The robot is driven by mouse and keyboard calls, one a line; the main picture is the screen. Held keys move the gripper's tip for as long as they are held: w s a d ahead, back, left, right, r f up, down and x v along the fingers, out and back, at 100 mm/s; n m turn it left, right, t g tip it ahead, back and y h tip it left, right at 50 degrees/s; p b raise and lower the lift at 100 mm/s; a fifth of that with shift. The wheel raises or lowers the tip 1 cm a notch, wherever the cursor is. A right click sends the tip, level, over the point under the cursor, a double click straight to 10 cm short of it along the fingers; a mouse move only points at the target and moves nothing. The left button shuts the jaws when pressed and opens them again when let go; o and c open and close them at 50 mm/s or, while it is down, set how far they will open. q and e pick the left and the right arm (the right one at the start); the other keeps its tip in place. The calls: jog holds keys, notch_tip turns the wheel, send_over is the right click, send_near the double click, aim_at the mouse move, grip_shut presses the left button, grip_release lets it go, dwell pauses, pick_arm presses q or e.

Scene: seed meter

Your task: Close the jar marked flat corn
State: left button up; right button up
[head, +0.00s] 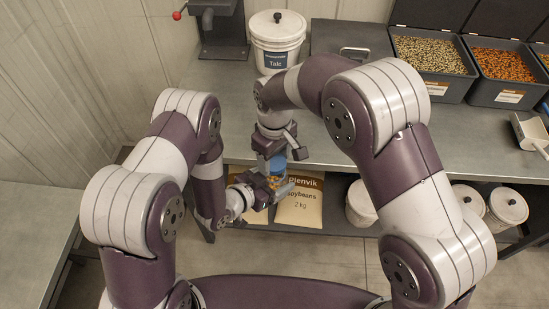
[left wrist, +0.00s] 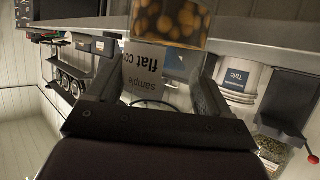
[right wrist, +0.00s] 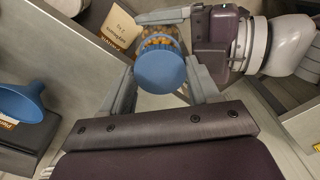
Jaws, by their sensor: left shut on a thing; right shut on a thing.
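The jar, a clear one with yellow-brown corn kernels, shows in the left wrist view (left wrist: 168,22) with a label (left wrist: 150,72) reading "sample" and "flat co...". My left gripper (head: 275,187) is shut on the jar's body, holding it in front of the bench. The blue lid (right wrist: 160,70) is above the jar's mouth in the right wrist view, with kernels showing past its edge. My right gripper (head: 271,150) comes from above and is shut on the lid, one finger on each side. I cannot tell whether the lid is seated or turned tight.
The grey bench (head: 230,105) is behind my grippers. On it stand a Talc bucket (head: 277,45), seed bins (head: 440,85) and a metal scoop (head: 530,130). A soybeans bag (head: 300,207) and white buckets (head: 360,203) are on the lower shelf. A blue funnel (right wrist: 22,100) shows in the right wrist view.

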aim_at(275, 164)
pick_arm(q)
jog(key=shift+r, duration=0.15)
pick_arm(e)
jog(key=shift+f, duration=1)
jog(key=shift+c, duration=0.5)
jog(key=shift+r, duration=0.1)
jog(key=shift+s, duration=0.1)
pick_arm(q)
jog(key=shift+w+d, duration=0.1)
jog(key=shift+w, duration=0.05)
pick_arm(e)
jog(key=shift+s+f, duration=0.15)
jog(key=shift+f, duration=0.7)
pick_arm(q)
jog(key=shift+r, duration=0.1)
grip_shut()
pick_arm(e)
jog(key=o, duration=0.9)
jog(key=shift+c, duration=0.2)
jog(key=shift+o, duration=1.2)
